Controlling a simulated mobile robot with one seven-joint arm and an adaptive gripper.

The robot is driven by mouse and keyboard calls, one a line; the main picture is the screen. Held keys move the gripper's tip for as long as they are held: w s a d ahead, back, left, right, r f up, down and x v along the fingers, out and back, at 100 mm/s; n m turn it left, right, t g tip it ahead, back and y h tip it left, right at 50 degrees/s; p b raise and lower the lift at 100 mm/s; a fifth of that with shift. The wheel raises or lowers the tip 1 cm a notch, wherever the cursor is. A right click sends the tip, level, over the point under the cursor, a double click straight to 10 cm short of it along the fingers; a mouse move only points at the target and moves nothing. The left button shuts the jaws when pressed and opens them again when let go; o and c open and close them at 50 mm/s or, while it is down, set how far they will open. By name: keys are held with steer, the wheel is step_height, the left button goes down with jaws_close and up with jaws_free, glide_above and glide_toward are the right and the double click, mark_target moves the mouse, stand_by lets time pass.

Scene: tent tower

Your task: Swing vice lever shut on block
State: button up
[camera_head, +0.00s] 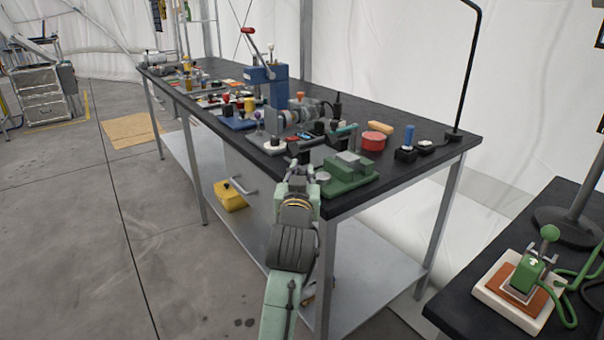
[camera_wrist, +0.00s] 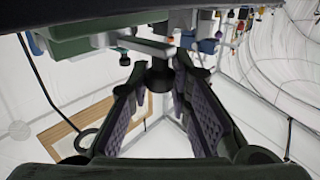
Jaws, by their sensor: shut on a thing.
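The green vice (camera_head: 348,178) sits at the near right corner of the dark workbench, with a pale grey block (camera_head: 347,159) on top between its jaws. In the wrist view the vice's green body (camera_wrist: 90,32) fills the upper left. A grey lever bar (camera_wrist: 140,46) runs from it to a dark knob-like end (camera_wrist: 160,76). My gripper (camera_head: 303,162) is at the vice's left side. In the wrist view my gripper (camera_wrist: 160,82) has its two fingers on either side of the dark lever end, shut on it. How tightly the jaws meet the block cannot be told.
A red round tin (camera_head: 373,141) and a blue-topped part (camera_head: 408,138) stand behind the vice. A blue press (camera_head: 265,80) and several small parts crowd the bench (camera_head: 445,146) farther left. A lamp post rises at the back right. Open floor lies left of the bench.

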jaws_close()
steer(key=shift+w+a+h, duration=0.1)
steer(key=shift+h, duration=0.2)
steer(key=shift+w+m+h, duration=0.1)
steer(key=shift+m+h, duration=0.4)
steer(key=o, duration=0.8)
jaws_free()
steer(key=shift+c, duration=0.2)
steer(key=s+a, duration=0.1)
steer(key=s, duration=0.6)
steer(key=shift+s, duration=0.2)
